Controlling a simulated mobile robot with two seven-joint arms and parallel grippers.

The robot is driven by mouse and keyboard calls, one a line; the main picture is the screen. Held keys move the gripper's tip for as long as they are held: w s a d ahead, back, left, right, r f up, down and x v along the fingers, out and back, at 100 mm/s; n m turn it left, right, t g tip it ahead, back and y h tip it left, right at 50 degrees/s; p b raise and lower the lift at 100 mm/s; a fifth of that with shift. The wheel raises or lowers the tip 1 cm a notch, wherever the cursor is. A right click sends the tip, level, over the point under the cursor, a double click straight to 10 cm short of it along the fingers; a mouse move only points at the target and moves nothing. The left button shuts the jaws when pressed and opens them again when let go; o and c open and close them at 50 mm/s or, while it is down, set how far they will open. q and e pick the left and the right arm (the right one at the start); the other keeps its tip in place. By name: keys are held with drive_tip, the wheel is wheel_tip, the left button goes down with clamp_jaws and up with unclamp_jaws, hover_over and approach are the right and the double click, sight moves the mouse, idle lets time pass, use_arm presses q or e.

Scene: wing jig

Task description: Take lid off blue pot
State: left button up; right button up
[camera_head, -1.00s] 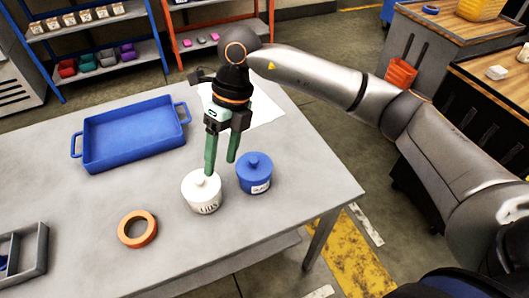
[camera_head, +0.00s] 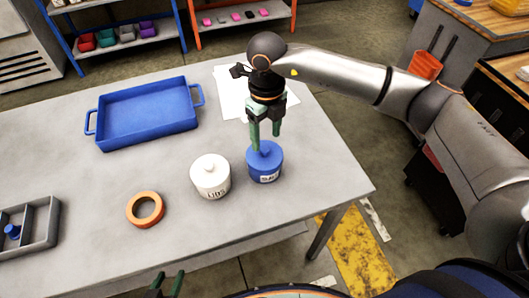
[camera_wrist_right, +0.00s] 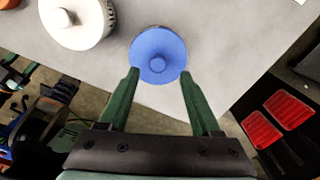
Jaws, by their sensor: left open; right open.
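The blue pot (camera_head: 265,173) stands upright on the grey table with its blue lid (camera_head: 264,152) on; a label faces the front. My left gripper (camera_head: 167,284) is at the bottom edge, open and empty.
A white lidded pot (camera_head: 211,178) stands just left of the blue pot. An orange ring (camera_head: 145,209), a blue tray (camera_head: 148,140) and a grey divided box (camera_head: 43,252) are further left. White paper (camera_head: 231,103) lies behind. The table's right edge is near.

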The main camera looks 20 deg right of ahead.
sight(264, 148)
drive_tip(key=shift+a+f, duration=0.2)
drive_tip(key=shift+f, duration=1.7)
clamp_jaws()
